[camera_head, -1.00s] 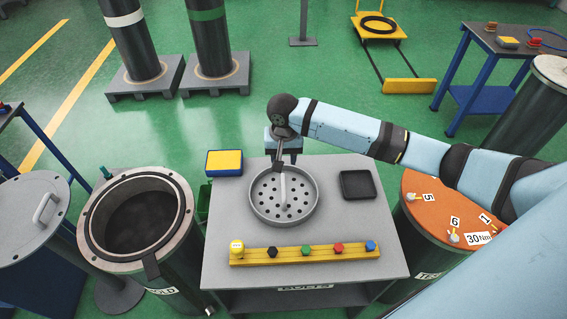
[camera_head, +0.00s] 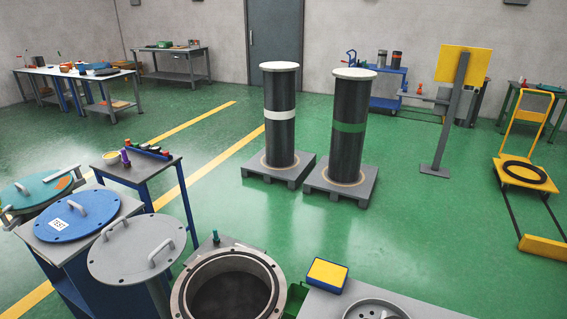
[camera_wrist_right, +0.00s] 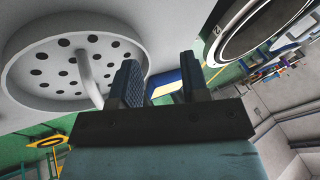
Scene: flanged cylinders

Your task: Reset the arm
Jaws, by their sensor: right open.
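My right gripper (camera_wrist_right: 160,84) shows in the right wrist view with its two dark fingers apart and nothing between them. The round grey perforated tray (camera_wrist_right: 75,65) with its upright bent rod is beside the fingers, to the left in that view. In the head view only the top of the perforated tray (camera_head: 375,308) shows at the bottom edge. Neither arm shows in the head view, and my left gripper is out of sight.
An open flanged cylinder (camera_head: 228,285) stands at the bottom, beside a grey lid with a handle (camera_head: 138,248). A yellow and blue box (camera_head: 327,274) sits on the table corner. Two flanged cylinders (camera_head: 280,115) (camera_head: 350,125) stand on pallets. Green floor between them is clear.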

